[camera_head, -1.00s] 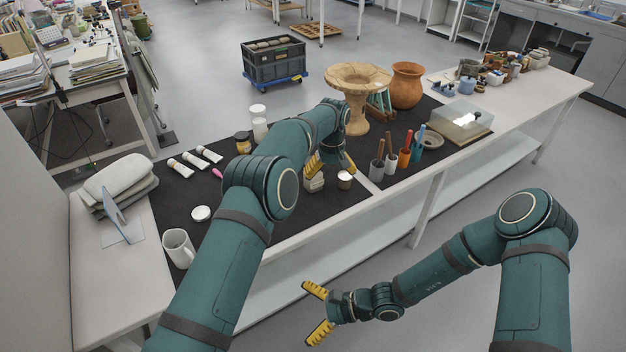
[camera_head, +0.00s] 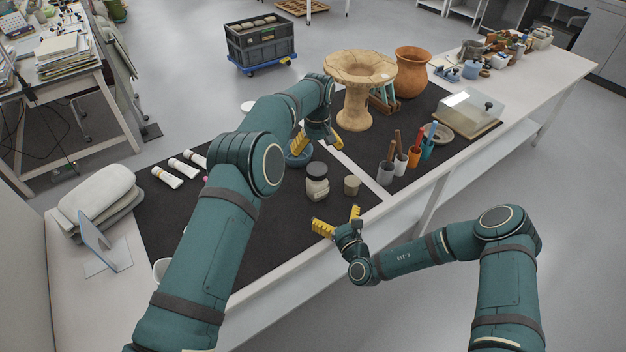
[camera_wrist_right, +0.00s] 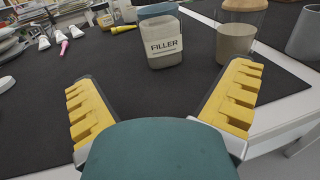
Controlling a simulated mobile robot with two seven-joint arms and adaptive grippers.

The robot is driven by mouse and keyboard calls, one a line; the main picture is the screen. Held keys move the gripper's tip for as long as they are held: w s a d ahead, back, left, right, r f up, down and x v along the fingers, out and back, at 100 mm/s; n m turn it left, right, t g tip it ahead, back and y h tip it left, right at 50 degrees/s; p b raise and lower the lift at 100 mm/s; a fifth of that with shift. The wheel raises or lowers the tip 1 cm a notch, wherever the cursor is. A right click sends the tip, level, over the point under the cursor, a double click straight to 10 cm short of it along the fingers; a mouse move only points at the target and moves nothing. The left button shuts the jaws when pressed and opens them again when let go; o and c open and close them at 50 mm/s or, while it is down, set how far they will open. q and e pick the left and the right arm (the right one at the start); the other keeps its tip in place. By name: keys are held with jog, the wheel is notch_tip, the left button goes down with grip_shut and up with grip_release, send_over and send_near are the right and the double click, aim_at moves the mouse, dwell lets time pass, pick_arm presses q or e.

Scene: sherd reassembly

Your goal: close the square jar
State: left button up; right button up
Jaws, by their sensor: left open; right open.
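The square jar (camera_head: 317,187) stands upright on the dark mat near its front edge. In the right wrist view its label reads FILLER (camera_wrist_right: 163,47); I cannot tell whether its top is covered. A white disc, perhaps a lid, shows partly at the left edge of the wrist view (camera_wrist_right: 6,83). My left gripper (camera_head: 316,142) is open and empty behind the jar, above a blue bowl (camera_head: 298,160). My right gripper (camera_head: 338,220) is open at the table's front edge, in front of the jar; its fingers (camera_wrist_right: 160,95) point toward the jar, apart from it.
Tool cups (camera_head: 386,173) and a clear-covered box (camera_head: 468,112) stand further right. A clay stand (camera_head: 354,100) is behind. White tubes (camera_head: 167,177) lie at left. The mat in front of the jar is clear.

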aim_at(317, 182)
pick_arm(q)
jog(key=shift+s+d+r, duration=0.1)
jog(key=shift+s+d, duration=0.05)
jog(key=shift+s, duration=0.1)
pick_arm(e)
jog(key=shift+s+d+r, duration=0.1)
jog(key=shift+s, duration=0.15)
jog(key=x, duration=1.4)
grip_shut()
pick_arm(q)
jog(key=n, duration=0.5)
jog(key=shift+w+n, duration=0.1)
jog(key=shift+n, duration=0.2)
jog(key=n, duration=1.7)
